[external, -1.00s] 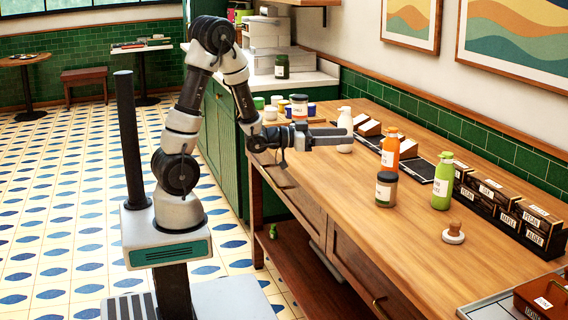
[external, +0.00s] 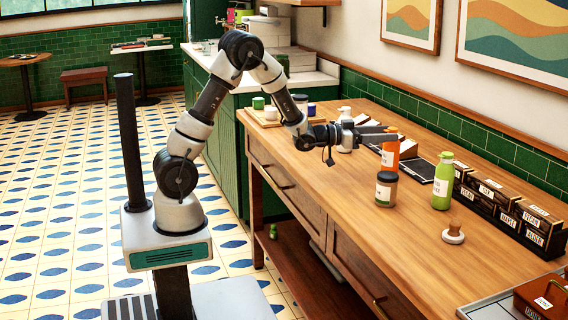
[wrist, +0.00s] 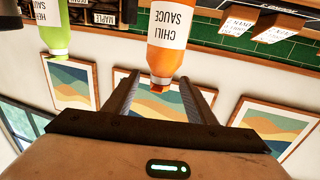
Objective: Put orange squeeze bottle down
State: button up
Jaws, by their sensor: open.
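The orange squeeze bottle (external: 390,153), labelled chili sauce, stands upright on the wooden counter (external: 300,158). My gripper (external: 388,134) is at the height of its top and hides its upper part in the external view. The fingers are spread apart and hold nothing. I cannot tell whether either finger touches the bottle.
A dark jar with a white label (external: 386,189) stands in front of the bottle. A green bottle (external: 442,182) is to its right, a white pump bottle (external: 345,132) to its left. Black labelled boxes (external: 505,205) line the wall. The front of the counter is clear.

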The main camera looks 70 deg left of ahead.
jog(key=shift+x, duration=1.5)
jog(key=shift+a, duration=0.1)
grip_shut()
jog(key=shift+r, duration=0.1)
